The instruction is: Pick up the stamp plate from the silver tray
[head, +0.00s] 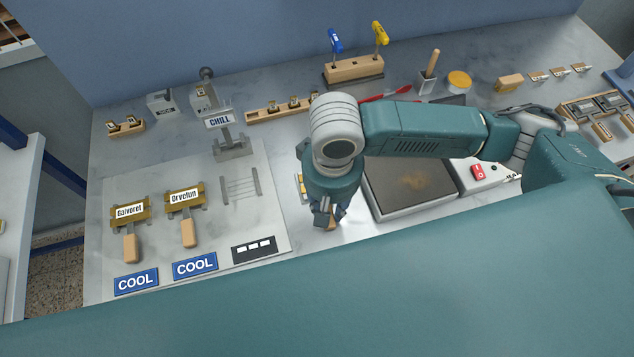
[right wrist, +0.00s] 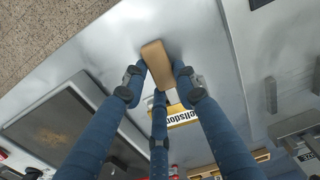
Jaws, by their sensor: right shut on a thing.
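The stamp plate with a wooden handle (right wrist: 157,65) is in the right wrist view. Its brass plate (right wrist: 178,117) carries a white label, partly hidden, ending in what looks like "ellsdorf". My right gripper (head: 328,216) points down, with its fingers (right wrist: 160,75) shut around the handle. My left gripper is out of view.
A hotplate (head: 408,205) with a red switch is close at the right of the gripper. At the left, a pale board (head: 215,235) holds two handled plates (head: 129,215) (head: 184,200), COOL signs and an empty rack (head: 240,186).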

